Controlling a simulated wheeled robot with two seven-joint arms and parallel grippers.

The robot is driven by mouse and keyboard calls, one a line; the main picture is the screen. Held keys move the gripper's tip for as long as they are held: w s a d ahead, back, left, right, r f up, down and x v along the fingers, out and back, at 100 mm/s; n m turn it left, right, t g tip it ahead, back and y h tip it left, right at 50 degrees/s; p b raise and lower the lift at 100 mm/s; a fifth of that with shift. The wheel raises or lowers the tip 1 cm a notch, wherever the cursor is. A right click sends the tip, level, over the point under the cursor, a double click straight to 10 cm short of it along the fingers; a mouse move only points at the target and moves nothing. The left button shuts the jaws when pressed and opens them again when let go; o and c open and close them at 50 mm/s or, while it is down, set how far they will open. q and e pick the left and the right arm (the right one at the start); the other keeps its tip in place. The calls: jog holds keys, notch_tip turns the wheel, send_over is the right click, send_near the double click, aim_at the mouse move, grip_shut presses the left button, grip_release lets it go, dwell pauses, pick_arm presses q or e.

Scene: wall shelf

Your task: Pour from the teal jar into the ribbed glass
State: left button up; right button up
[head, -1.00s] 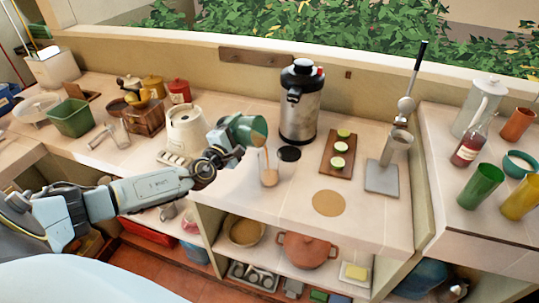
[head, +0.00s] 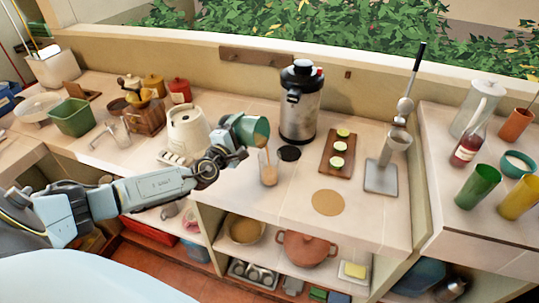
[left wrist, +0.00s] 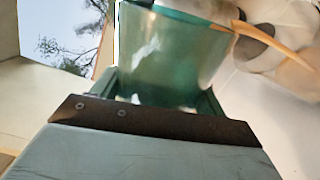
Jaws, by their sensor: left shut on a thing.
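The teal jar (head: 252,131) is tipped steeply, its mouth toward the right, above the counter. My left gripper (head: 236,134) is shut on it. In the left wrist view the jar (left wrist: 172,58) sits between the fingers, and a tan stream (left wrist: 278,44) leaves its rim at the upper right. In the head view, the tan stream drops toward the ribbed glass (head: 268,177), which stands upright below the jar's mouth with tan contents. How full the glass is cannot be told exactly. My right gripper is not in view.
A dark-topped clear container (head: 289,155) stands close to the right of the glass. A cream appliance (head: 186,132) is left of the jar. A round cork mat (head: 328,203) lies bare in front.

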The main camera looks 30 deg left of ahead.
pick_arm(q)
jog(key=shift+d+r+m+p, duration=0.25)
jog(key=shift+r+m+p, duration=0.05)
jog(key=shift+m+p, duration=0.15)
dwell(0.3)
jog(key=shift+w+d+r+m+p, duration=0.1)
jog(key=shift+d+r+m+p, duration=0.25)
jog(key=shift+m+p, duration=0.55)
jog(key=shift+d+r+m+p, duration=0.15)
jog(key=shift+r+m+p, duration=0.3)
jog(key=shift+p, duration=0.75)
dwell(0.7)
